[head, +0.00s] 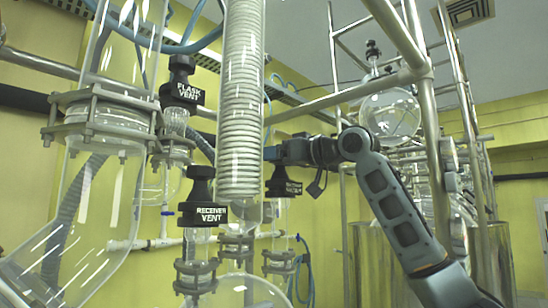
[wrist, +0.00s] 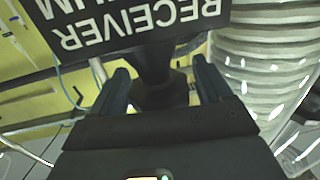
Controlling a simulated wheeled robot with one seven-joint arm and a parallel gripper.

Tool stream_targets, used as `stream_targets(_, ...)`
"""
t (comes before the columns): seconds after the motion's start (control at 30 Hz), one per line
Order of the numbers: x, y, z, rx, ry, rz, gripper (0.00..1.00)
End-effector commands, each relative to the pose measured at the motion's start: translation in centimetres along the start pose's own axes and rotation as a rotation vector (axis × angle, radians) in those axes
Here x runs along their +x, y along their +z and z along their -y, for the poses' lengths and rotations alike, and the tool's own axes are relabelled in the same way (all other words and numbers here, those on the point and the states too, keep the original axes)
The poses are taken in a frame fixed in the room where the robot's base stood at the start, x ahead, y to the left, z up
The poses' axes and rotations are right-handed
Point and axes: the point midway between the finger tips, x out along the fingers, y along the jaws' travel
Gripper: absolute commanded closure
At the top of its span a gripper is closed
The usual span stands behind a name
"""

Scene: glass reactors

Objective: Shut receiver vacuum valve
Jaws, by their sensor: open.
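The receiver vacuum valve is a black knob with a black label plate (head: 287,188) on a glass fitting, right of the coiled condenser in the head view. In the wrist view its label (wrist: 140,25) reads "RECEIVER ...UM" upside down at the top, and the black knob (wrist: 158,75) shows below it. My gripper (wrist: 161,85) is open, with one finger on each side of the knob. I cannot tell whether the fingers touch it.
The coiled glass condenser (head: 240,100) stands close left of my gripper. The receiver vent valve (head: 202,200) and flask vent valve (head: 181,85) are further left. Metal frame poles (head: 425,150) and a round glass flask (head: 391,115) stand to the right.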

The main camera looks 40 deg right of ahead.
Motion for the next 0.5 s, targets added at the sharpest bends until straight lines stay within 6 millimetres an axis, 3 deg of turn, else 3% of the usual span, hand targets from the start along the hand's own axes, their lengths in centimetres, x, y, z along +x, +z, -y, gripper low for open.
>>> stream_targets(0.1,-0.01,0.01,0.01,0.000,0.000,0.000,0.23)
stream_targets(0.5,-0.04,0.00,0.01,0.000,0.000,0.000,0.61)
